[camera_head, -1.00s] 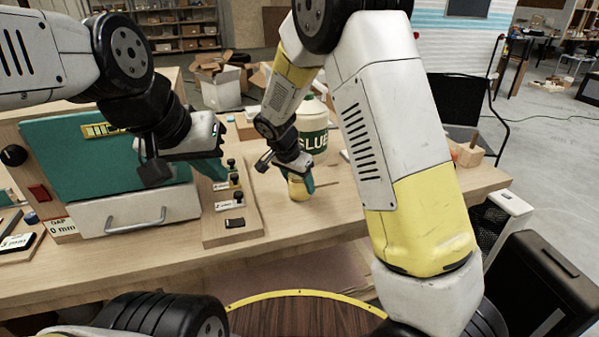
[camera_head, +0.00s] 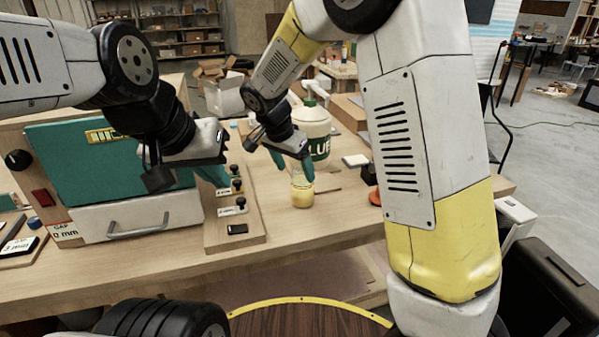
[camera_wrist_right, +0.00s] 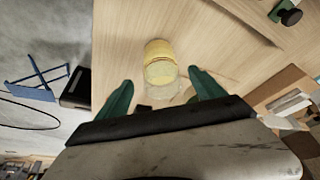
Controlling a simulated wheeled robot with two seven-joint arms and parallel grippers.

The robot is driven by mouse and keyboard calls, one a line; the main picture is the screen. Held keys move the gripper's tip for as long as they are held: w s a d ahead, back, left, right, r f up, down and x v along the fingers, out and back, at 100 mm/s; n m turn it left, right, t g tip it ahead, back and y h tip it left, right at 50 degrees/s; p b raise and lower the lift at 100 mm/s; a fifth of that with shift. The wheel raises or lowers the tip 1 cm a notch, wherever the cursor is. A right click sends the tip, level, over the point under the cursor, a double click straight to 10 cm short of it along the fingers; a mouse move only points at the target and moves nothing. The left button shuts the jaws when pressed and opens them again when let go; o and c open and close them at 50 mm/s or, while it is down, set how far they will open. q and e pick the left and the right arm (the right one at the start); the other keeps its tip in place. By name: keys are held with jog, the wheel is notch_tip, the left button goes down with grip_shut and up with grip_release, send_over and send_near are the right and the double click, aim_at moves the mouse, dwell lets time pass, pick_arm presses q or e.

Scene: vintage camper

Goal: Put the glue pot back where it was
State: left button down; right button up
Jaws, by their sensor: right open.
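The glue pot, a small clear jar with yellow glue (camera_head: 302,192), stands upright on the workbench, right of the board with small black knobs. It also shows in the right wrist view (camera_wrist_right: 160,68). My right gripper (camera_head: 292,165) is open just above the pot. In the right wrist view its teal fingers (camera_wrist_right: 161,92) are apart, one on each side of the jar's near end, with gaps between them and the glass. My left gripper (camera_head: 217,176) hangs by the teal machine, over the left edge of the knob board; its finger gap is not clear.
A large white glue bottle (camera_head: 313,128) stands just behind the pot. The knob board (camera_head: 236,222) lies to its left, and the teal machine (camera_head: 70,150) with a white drawer is further left. The bench front (camera_head: 335,220) right of the board is clear.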

jog(key=s+d+r+n+y, duration=0.3)
jog(key=s+d+r, duration=0.7)
jog(key=s+d, duration=0.1)
jog(key=s+d+r+n+t+y, duration=0.2)
jog(key=s+d+n, duration=0.2)
jog(key=s, duration=0.8)
jog(key=shift+s+d+r+n, duration=0.3)
jog(key=shift+d+r+n, duration=0.1)
jog(key=shift+d, duration=0.3)
